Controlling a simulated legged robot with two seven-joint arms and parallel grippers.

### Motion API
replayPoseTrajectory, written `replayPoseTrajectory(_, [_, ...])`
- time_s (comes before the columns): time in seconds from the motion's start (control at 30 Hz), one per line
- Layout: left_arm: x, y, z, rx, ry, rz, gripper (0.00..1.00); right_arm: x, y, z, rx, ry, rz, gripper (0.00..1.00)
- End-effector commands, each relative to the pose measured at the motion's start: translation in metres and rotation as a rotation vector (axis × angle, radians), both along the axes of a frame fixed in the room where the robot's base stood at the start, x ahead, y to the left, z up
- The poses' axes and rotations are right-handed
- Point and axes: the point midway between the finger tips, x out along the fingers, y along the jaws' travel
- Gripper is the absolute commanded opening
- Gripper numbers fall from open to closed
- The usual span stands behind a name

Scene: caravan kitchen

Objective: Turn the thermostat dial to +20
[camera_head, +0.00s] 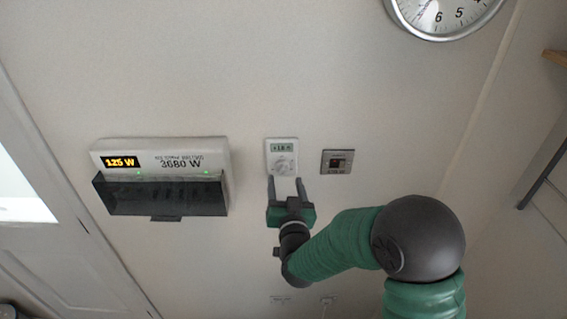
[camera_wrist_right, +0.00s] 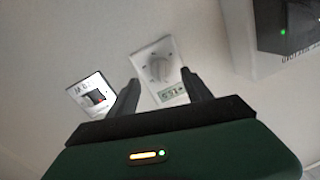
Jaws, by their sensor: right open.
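The white thermostat (camera_head: 282,146) is on the wall in the middle of the head view. In the right wrist view the dial (camera_wrist_right: 157,69) shows between the two open fingers, and nothing is held. I cannot tell whether the fingertips touch the thermostat. My left gripper is not in view.
A power meter box (camera_head: 163,160) with a dark flap is left of the thermostat. A small switch plate (camera_head: 337,161) is close to its right. A round clock (camera_head: 443,14) hangs at the upper right. Sockets (camera_head: 326,300) sit low on the wall. A door (camera_head: 60,230) stands at the left.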

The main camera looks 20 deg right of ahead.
Motion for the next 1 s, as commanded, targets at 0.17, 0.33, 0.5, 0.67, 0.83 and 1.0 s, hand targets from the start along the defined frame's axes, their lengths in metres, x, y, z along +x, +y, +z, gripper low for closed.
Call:
replayPoseTrajectory(0.17, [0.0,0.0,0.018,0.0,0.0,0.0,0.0,0.033,-0.006,0.003,0.002,0.001,-0.001,0.58])
replayPoseTrajectory(0.33, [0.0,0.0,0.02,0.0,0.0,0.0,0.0,0.044,-0.008,0.001,0.0,-0.001,0.001,0.58])
replayPoseTrajectory(0.5, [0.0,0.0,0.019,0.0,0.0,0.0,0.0,0.044,-0.008,0.001,0.0,-0.001,0.001,0.58])
replayPoseTrajectory(0.67, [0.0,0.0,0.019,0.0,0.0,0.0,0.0,0.045,-0.008,0.001,0.0,-0.001,0.001,0.42])
replayPoseTrajectory(0.83, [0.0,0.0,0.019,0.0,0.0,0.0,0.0,0.045,-0.008,0.0,0.0,0.0,0.001,0.2])
replayPoseTrajectory(1.0, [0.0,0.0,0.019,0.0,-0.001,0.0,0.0,0.045,-0.008,0.0,0.0,0.0,0.001,0.0])
